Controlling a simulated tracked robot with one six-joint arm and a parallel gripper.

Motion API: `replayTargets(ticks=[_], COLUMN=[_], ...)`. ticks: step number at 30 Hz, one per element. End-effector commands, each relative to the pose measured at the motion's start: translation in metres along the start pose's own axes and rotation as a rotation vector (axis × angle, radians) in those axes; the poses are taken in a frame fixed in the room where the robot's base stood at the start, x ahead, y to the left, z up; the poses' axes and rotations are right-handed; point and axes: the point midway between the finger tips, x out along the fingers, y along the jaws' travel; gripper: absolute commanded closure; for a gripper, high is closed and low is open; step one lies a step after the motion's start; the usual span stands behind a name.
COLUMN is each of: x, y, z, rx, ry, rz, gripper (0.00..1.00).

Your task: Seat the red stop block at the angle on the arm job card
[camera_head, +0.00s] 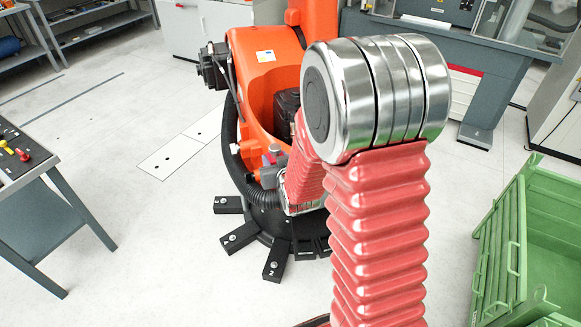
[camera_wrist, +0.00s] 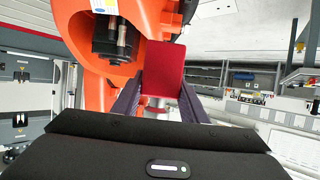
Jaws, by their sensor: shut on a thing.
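In the wrist view the red stop block (camera_wrist: 164,66) stands between the two dark fingers of my gripper (camera_wrist: 160,92). A silver round pin shows under the block. The gripper is shut on it, close in front of the orange industrial arm (camera_wrist: 97,85). In the head view that orange arm (camera_head: 262,62) stands on a round black base. My red-sleeved arm hides part of the base. No job card can be read; a small pale label (camera_head: 265,56) is on the orange arm.
A green crate (camera_head: 505,250) stands at the right. A table with coloured knobs (camera_head: 25,160) is at the left. A grey bench (camera_head: 440,40) stands behind. A black hose (camera_head: 232,160) curves beside the orange arm. The pale floor at the left is clear.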

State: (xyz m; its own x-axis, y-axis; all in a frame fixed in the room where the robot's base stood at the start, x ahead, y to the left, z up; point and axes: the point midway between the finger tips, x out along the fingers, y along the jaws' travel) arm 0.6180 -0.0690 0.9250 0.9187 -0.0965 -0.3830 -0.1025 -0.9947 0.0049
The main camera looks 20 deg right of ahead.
Motion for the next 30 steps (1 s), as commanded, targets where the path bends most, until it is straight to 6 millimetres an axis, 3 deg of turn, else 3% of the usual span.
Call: replayTargets(ticks=[1, 6, 12, 30], x=[-0.004, -0.015, -0.025, -0.026], y=[-0.011, -0.041, -0.063, -0.066], z=[-0.012, -0.034, -0.048, -0.050], rx=[-0.005, -0.020, -0.032, -0.034], ry=[0.011, 0.011, 0.008, 0.007], rz=[-0.015, -0.059, -0.092, -0.096], gripper=[1.00, 1.00, 1.00, 1.00])
